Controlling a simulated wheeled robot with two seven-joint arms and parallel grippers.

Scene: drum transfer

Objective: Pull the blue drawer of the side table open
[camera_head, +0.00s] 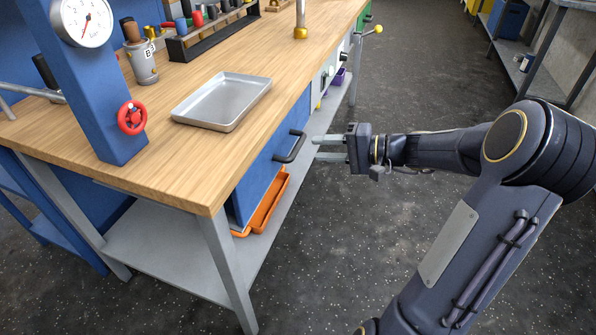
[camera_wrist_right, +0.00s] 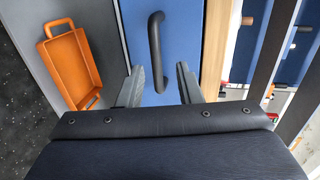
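The blue drawer (camera_head: 263,180) is set under the wooden top of the side table (camera_head: 190,160). Its front looks flush, so it appears closed. A dark bar handle (camera_head: 292,147) stands out from it. My right gripper (camera_head: 322,147) is open and empty, a little to the right of the handle, fingers pointing at the drawer. In the right wrist view, the handle (camera_wrist_right: 156,50) lies beyond the two fingertips (camera_wrist_right: 157,75), apart from them, against the blue drawer front (camera_wrist_right: 180,50). My left gripper is not in view.
An orange tray (camera_wrist_right: 70,68) lies on the lower shelf below the drawer. A metal tray (camera_head: 222,100), a grey canister (camera_head: 142,62) and a blue post with a red valve wheel (camera_head: 132,117) stand on the tabletop. The floor (camera_head: 345,235) beside the table is clear.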

